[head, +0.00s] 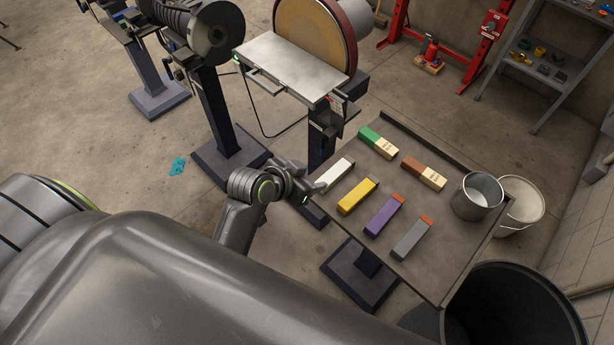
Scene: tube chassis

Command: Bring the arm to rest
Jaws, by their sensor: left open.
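My left arm comes in from the left and bends at a dark grey joint near the centre of the head view. Its gripper (304,198) is open, close to the left edge of a grey metal table (420,262). I see nothing between its fingers. The gripper is beside a white block (336,174) lying on the table; I cannot tell the exact gap. My right gripper is not in view.
The table also holds yellow (358,194), purple (384,215), grey (412,237), green-and-cream (378,142) and brown-and-cream (424,173) blocks, plus a metal bucket (476,196). A disc sander (292,68) stands behind. A black bin (515,310) stands front right.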

